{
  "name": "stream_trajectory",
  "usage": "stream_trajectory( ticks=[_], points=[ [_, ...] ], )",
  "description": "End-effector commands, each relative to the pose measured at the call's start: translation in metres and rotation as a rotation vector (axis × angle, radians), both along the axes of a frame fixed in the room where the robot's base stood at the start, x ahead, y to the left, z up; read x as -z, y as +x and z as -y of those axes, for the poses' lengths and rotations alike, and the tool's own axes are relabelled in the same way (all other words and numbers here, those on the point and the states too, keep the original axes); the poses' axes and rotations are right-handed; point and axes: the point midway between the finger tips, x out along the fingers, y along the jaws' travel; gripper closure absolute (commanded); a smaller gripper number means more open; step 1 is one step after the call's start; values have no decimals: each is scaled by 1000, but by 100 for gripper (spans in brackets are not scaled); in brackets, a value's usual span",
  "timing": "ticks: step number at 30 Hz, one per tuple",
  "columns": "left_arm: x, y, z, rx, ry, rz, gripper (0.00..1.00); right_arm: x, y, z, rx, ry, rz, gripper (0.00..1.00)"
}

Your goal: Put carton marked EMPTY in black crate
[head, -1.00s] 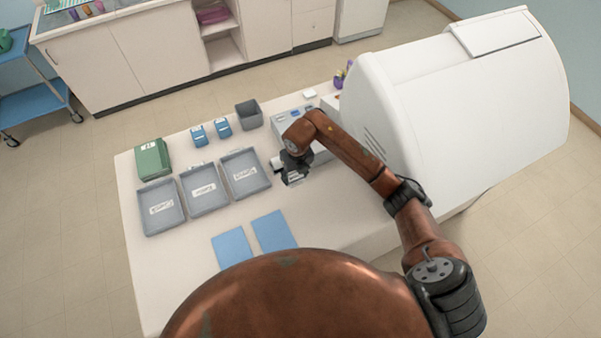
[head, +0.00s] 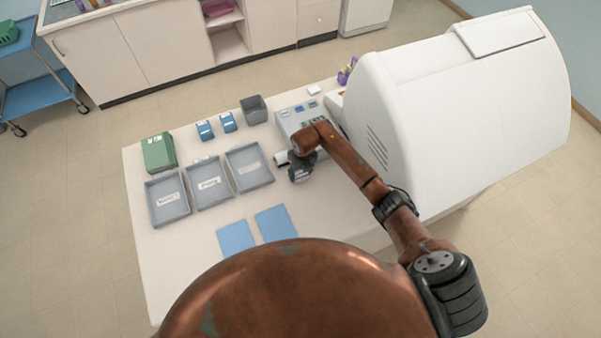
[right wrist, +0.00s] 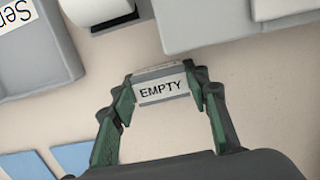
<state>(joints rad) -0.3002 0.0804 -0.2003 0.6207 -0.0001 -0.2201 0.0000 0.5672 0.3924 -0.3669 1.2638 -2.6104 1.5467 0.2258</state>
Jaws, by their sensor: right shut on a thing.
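The carton marked EMPTY (right wrist: 161,90) is a small grey box with a white label, seen in the right wrist view. My right gripper (right wrist: 164,92) is shut on it, one finger at each end. In the head view my right gripper (head: 301,174) is over the table, just right of the rightmost grey tray and in front of the grey instrument; the carton is hard to make out there. I see no clearly black crate; a dark grey open bin (head: 254,110) stands at the table's back. My left gripper is not in view.
Three grey labelled trays (head: 168,219) stand on the left of the table (head: 320,225), with a green box (head: 158,152) and two small blue boxes behind. Two blue sheets (head: 236,237) lie in front. A large white machine (head: 450,110) fills the right. A white roll (right wrist: 107,12) is near the gripper.

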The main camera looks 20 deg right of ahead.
Motion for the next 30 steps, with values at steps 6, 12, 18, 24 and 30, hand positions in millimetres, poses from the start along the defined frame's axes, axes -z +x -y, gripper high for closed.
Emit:
stream_trajectory(
  ticks=[6,12,18,24,30],
  points=[
    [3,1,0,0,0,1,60,3,0,0,0,0,1,51],
    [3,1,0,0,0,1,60,2,0,0,0,0,1,40],
    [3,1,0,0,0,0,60,2,0,0,0,0,1,40],
    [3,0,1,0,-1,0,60,-10,1,1,-2,0,6,40],
    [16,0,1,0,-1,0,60,-47,-4,2,-2,-3,7,40]
  ],
)
